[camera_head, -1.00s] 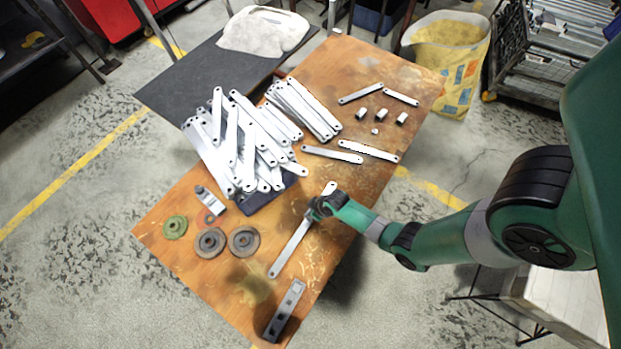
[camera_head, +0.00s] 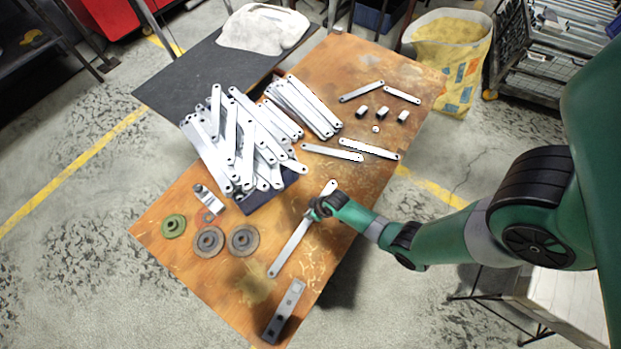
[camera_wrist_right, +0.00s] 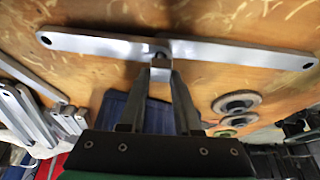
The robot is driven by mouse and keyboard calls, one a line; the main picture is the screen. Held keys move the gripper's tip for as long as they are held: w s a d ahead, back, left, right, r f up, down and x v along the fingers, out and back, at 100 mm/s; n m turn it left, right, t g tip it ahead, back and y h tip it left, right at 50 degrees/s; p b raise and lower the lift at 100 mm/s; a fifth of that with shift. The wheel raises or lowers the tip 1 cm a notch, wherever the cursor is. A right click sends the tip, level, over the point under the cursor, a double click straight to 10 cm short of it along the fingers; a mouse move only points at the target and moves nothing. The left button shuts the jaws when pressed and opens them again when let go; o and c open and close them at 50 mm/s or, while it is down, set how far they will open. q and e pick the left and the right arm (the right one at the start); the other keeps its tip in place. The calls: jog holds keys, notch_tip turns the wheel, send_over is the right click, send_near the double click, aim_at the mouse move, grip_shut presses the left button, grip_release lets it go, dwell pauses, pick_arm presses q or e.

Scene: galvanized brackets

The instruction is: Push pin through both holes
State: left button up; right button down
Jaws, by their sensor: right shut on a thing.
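Two flat galvanized strips lie end to end on the wooden table. The longer visible strip (camera_head: 288,250) runs toward the front, and the other strip (camera_head: 332,187) shows just beyond my gripper. In the right wrist view, the left strip (camera_wrist_right: 95,43) and the right strip (camera_wrist_right: 240,53) meet at the fingertips, each with a hole at its outer end. My right gripper (camera_head: 318,208) is shut on a small metal pin (camera_wrist_right: 160,60) at this joint. The fingers hide how deep the pin sits and whether the holes line up. My left gripper is out of view.
A heap of strips (camera_head: 230,140) covers the table's left middle. Small metal pieces (camera_head: 383,112) and loose strips (camera_head: 332,152) lie at the back right. Round discs (camera_head: 208,241) and a flat bar with holes (camera_head: 285,311) lie toward the front.

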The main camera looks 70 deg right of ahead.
jog(key=shift+f+b, duration=0.65)
jog(key=shift+f, duration=0.2)
jog(key=c, duration=0.5)
grip_release()
jog(key=p+v, duration=0.7)
jog(key=v, duration=0.4)
jog(key=shift+s+r+p, duration=0.1)
jog(key=shift+r+p, duration=0.2)
jog(key=shift+p, duration=0.1)
